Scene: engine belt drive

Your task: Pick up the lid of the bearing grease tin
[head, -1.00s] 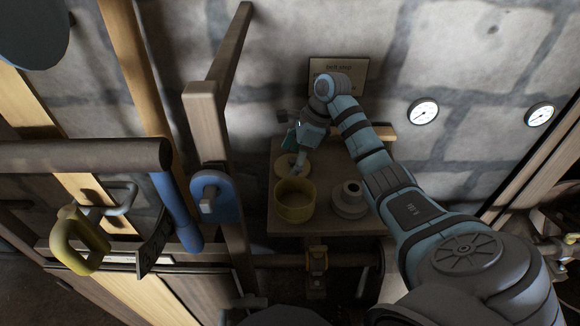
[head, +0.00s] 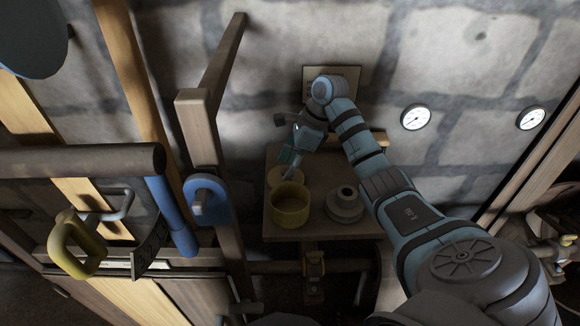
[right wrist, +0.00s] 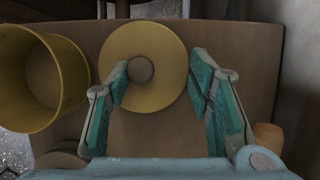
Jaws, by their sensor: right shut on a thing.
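The lid (right wrist: 158,40) is a flat yellow disc with a round knob (right wrist: 140,70). In the right wrist view it lies between the fingers of my right gripper (right wrist: 160,78), one finger by the knob and the other at the right rim. The gripper is shut on the lid. In the head view my right gripper (head: 289,172) reaches down behind the yellow open tin (head: 291,212), and the lid (head: 273,179) shows partly behind the tin. The tin (right wrist: 70,75) stands left of the lid in the right wrist view. My left gripper is not in view.
A grey round part with a neck (head: 345,207) stands right of the tin on the small wooden table (head: 330,232). A wooden post (head: 200,130) rises left of the table, and a stone wall (head: 450,60) stands behind it.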

